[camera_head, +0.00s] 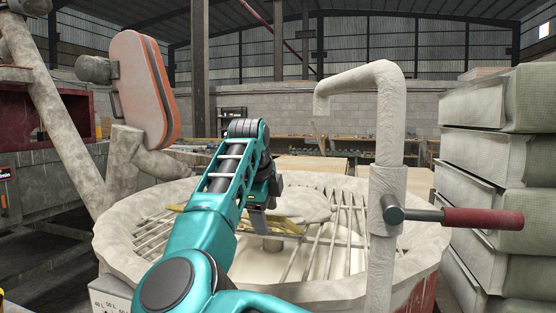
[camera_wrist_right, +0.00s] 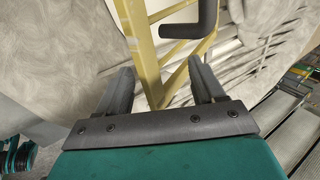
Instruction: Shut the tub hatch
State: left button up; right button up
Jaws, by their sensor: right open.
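The tub (camera_head: 330,288) is a round, pale, crusted vessel with a metal bar grate across its top. The tub hatch (camera_head: 285,226) is a yellow barred frame over the grate, partly hidden behind my right arm; how far open it stands is hard to tell. In the right wrist view the yellow hatch frame (camera_wrist_right: 148,52) is close ahead, with a dark bent handle (camera_wrist_right: 205,22) on it. My right gripper (camera_wrist_right: 160,65) is open, its two fingers apart with yellow frame behind them; contact is unclear. In the head view this gripper (camera_head: 258,222) points down over the grate. My left gripper is out of view.
A bent pale pipe (camera_head: 390,120) with a red-handled lever (camera_head: 480,218) rises at the tub's right. An orange-edged motor cover (camera_head: 142,90) stands at the left. Stacked pale bales (camera_head: 475,155) line the right side. Benches and a block wall are behind.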

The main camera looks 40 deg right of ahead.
notch_tip(320, 180, up, 6)
jog(key=p, duration=0.4)
dwell(0.5)
